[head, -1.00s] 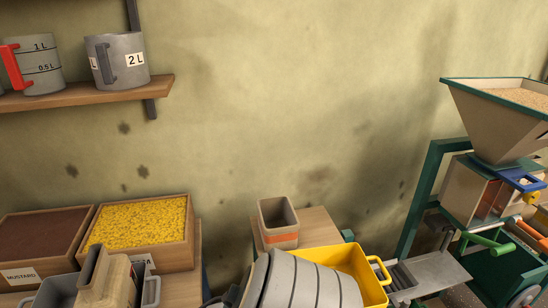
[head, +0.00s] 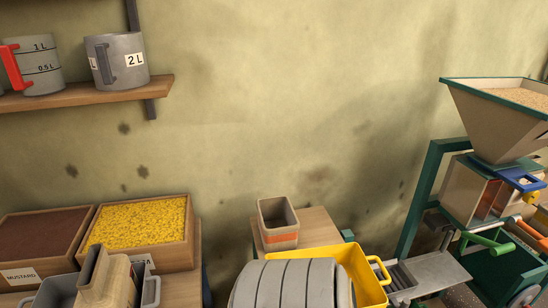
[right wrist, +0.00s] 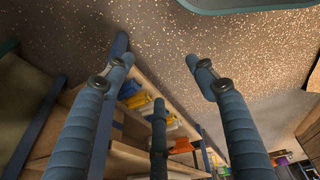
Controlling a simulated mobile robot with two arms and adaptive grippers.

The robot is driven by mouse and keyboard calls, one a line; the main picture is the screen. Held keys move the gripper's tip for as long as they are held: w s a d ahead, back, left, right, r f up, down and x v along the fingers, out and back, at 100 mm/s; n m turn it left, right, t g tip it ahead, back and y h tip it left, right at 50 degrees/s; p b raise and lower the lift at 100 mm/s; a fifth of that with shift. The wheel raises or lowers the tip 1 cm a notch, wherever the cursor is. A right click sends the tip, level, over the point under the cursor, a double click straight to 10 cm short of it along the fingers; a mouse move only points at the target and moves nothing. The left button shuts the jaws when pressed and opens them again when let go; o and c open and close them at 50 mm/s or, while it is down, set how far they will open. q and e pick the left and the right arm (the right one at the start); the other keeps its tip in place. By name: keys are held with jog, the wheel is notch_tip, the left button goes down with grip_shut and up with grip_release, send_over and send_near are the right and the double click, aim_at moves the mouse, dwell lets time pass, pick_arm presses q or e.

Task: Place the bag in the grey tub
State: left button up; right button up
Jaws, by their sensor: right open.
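A grey tub (head: 52,293) with side handles shows at the lower left of the head view, cut off by the bottom edge. A tan, blocky object (head: 110,284) with a raised narrow part stands in or in front of it; I cannot tell which, nor whether it is the bag. No other bag is clear. My right gripper (right wrist: 157,62) is open and empty in the right wrist view, its ribbed blue-grey fingers spread above a speckled floor. My left gripper is not in view.
Crates of mustard (head: 35,232) and yellow grain (head: 145,220) stand behind the tub. A hopper machine (head: 490,125) is at right. Shelves (right wrist: 125,160) stand near my right gripper.

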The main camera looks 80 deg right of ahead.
jog(key=s+f+m+g+b, duration=0.1)
jog(key=s+f, duration=0.3)
jog(key=s, duration=0.7)
jog(key=shift+s+m+g+b, duration=0.3)
jog(key=shift+m+g+b, duration=0.15)
jog(key=shift+g, duration=0.35)
